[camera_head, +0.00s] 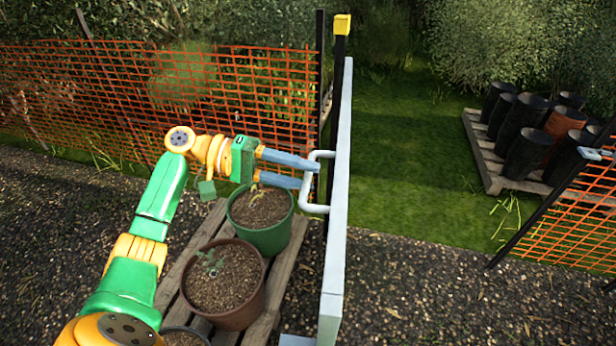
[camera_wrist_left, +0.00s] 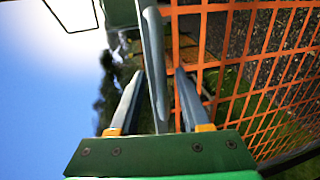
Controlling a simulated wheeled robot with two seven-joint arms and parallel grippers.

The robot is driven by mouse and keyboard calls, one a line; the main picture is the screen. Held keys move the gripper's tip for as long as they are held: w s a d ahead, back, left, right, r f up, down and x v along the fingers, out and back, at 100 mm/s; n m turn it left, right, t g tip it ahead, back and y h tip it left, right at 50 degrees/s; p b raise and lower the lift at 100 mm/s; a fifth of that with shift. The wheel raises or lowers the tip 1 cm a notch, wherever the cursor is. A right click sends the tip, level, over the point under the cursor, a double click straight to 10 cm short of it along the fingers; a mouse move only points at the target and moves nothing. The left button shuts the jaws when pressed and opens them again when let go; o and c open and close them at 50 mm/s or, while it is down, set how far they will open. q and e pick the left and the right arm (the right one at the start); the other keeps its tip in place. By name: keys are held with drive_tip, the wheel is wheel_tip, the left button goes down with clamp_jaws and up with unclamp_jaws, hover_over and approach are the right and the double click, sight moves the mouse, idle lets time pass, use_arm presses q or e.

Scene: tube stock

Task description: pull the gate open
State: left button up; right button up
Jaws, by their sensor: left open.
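The gate (camera_head: 336,215) is a pale grey panel seen nearly edge-on in the head view, standing swung toward me beside a wide opening. A pale U-shaped handle (camera_head: 317,209) sticks out from its left face. My left gripper (camera_head: 309,173) is at the handle, its two grey fingers pointing right toward the gate. The jaws are open. In the left wrist view, the grey handle bar (camera_wrist_left: 155,60) runs between the two fingers (camera_wrist_left: 156,95); I cannot tell whether either finger touches it. My right gripper is not in view.
Potted plants (camera_head: 262,236) stand on a wooden pallet (camera_head: 292,250) below my left arm. Orange mesh fence (camera_head: 90,90) runs behind it, and more mesh (camera_head: 572,228) stands at right. Dark tubes (camera_head: 527,150) stand on another pallet (camera_head: 490,170). Grass (camera_head: 410,190) beyond the opening is clear.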

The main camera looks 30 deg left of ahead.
use_arm(q)
drive_tip(key=b+v, duration=0.1)
drive_tip(key=v, duration=0.4)
drive_tip(key=shift+s+a, duration=0.1)
drive_tip(key=shift+a, duration=0.25)
